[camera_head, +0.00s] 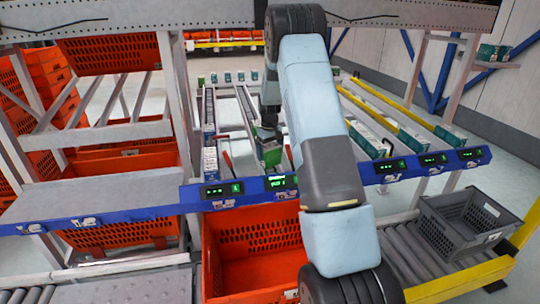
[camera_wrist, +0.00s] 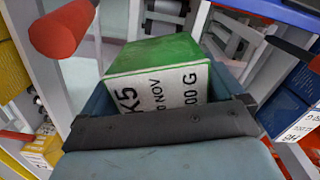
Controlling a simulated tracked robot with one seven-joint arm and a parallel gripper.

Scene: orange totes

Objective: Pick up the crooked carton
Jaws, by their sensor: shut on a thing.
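The crooked carton (camera_wrist: 158,78) has a green top and a pale printed side, and it sits tilted in the wrist view. It also shows in the head view as a small green box (camera_head: 271,157) just behind the blue front rail. My gripper (camera_head: 268,135) reaches down to it over the rack lane and is shut on it. In the wrist view the dark edge of my gripper covers the carton's near lower part. I cannot tell whether the carton still touches the lane.
The blue rail (camera_head: 330,180) with green displays runs along the rack front. An orange tote (camera_head: 250,270) stands below it, looking empty. A grey crate (camera_head: 465,225) sits on the rollers at right. Other cartons (camera_head: 368,142) stand in nearby lanes. A red-tipped bar (camera_wrist: 62,28) is close by.

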